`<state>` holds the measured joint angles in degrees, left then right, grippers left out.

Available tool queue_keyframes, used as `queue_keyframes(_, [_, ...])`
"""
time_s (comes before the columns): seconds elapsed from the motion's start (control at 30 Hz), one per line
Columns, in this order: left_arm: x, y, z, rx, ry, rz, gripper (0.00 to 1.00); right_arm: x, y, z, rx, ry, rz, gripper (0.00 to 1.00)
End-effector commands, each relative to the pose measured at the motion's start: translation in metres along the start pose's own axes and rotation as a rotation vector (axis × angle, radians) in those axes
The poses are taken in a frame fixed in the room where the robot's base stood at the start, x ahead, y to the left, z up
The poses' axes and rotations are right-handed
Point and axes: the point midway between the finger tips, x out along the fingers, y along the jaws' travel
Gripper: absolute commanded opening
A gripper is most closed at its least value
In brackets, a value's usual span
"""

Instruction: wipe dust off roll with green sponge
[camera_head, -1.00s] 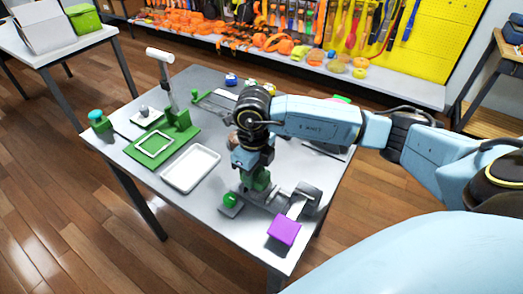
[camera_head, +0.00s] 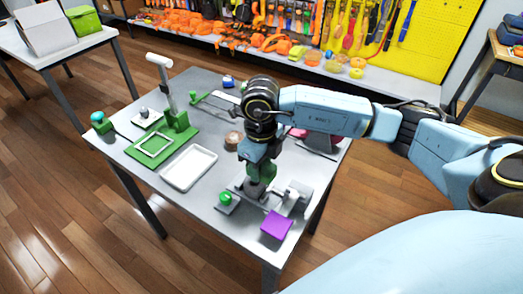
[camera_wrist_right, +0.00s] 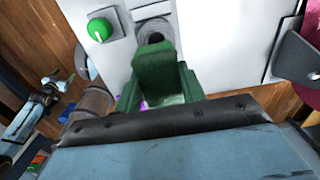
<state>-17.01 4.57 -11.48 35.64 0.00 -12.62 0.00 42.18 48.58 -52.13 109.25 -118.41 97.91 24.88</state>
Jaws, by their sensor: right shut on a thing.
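My right gripper (camera_head: 260,188) points down over the grey fixture (camera_head: 247,198) near the table's front right. In the wrist view the gripper (camera_wrist_right: 160,95) is shut on a green block (camera_wrist_right: 158,70), which looks like the green sponge. A grey round piece with a dark centre (camera_wrist_right: 153,28) shows just beyond the block; it may be the roll, but contact is unclear. In the head view the arm hides most of that spot. A brown round thing (camera_head: 234,138) lies on the table behind the arm. No dust can be made out.
The fixture has a green knob (camera_head: 225,198) and a purple block (camera_head: 277,225) at its front. A white tray (camera_head: 188,168) and a green stand (camera_head: 150,150) fill the table's left half. The bare table (camera_head: 180,210) shows in front of the tray.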

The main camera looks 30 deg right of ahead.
Motion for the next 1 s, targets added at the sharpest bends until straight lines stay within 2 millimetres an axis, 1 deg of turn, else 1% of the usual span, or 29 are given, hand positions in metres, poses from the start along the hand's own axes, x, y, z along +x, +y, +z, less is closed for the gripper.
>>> queue_keyframes(0.03, [-0.006,0.000,-0.001,0.000,0.002,0.000,0.75,-0.008,0.000,0.000,0.000,-0.001,0.000,0.21])
queue_keyframes(0.1, [-0.010,0.000,-0.002,0.000,0.001,0.000,0.75,-0.014,0.000,0.000,0.000,-0.001,0.000,0.21])
queue_keyframes(0.33, [-0.020,0.000,-0.002,0.000,0.001,0.000,0.75,-0.030,0.000,0.001,0.000,-0.002,0.000,0.21])
queue_keyframes(0.9, [-0.020,0.000,0.002,0.000,-0.005,0.000,0.75,-0.031,0.000,0.001,-0.001,-0.001,0.000,0.21])
queue_keyframes(1.0, [-0.020,0.000,0.002,0.000,-0.005,0.000,0.75,-0.031,0.001,0.001,-0.029,-0.002,0.000,0.21])
